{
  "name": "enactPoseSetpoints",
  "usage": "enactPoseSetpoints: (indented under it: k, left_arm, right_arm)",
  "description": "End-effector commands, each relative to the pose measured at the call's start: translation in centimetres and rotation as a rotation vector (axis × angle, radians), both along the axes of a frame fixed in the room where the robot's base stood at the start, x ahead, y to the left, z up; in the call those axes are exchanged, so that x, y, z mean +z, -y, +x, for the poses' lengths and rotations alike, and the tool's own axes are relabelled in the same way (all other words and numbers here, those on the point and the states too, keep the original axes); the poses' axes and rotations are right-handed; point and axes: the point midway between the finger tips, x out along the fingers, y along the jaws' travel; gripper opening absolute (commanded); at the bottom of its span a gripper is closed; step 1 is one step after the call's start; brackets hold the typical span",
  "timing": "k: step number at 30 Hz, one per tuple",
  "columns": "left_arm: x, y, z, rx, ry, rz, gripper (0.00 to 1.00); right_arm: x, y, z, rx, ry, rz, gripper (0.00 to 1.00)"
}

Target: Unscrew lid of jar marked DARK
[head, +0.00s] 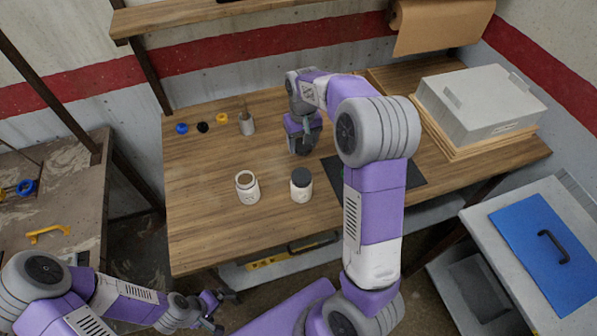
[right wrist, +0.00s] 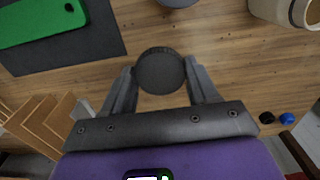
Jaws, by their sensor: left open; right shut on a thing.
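Two white jars stand upright on the wooden bench. The left jar (head: 247,190) is open, with brown inside its mouth; its rim also shows in the right wrist view (right wrist: 285,12). The right jar (head: 301,187) has a dark lid on. The marks on both jars are too small to read. My right gripper (head: 303,147) is behind the jars, pointing down, shut on a dark round lid (right wrist: 160,72). I cannot tell whether this lid touches the bench. My left gripper (head: 222,308) is open and empty, in front of the bench and below its edge.
A dark mat (head: 420,176) with a green item (right wrist: 40,20) lies right of the jars. A grey cup (head: 246,124) and small blue, black and yellow rings stand back left. A grey box (head: 480,100) sits back right. Bench left of the jars is clear.

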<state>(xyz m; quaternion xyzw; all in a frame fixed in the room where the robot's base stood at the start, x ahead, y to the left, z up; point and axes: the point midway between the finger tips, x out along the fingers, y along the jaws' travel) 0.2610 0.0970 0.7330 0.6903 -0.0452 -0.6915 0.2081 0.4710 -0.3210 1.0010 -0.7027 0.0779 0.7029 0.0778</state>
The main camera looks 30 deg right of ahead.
Motion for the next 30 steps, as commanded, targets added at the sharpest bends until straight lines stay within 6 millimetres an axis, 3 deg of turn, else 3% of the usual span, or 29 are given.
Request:
enactPoseSetpoints:
  k: [21,30]
  left_arm:
    - [-2.7,0.0,0.0,-0.001,0.001,0.0,1.0]
    - [-2.8,0.0,0.1,-0.001,0.001,0.0,1.0]
  right_arm:
    - [-9.8,0.0,0.0,-0.001,-0.003,0.0,0.22]
    - [-10.7,0.0,0.0,0.0,0.001,0.0,0.22]
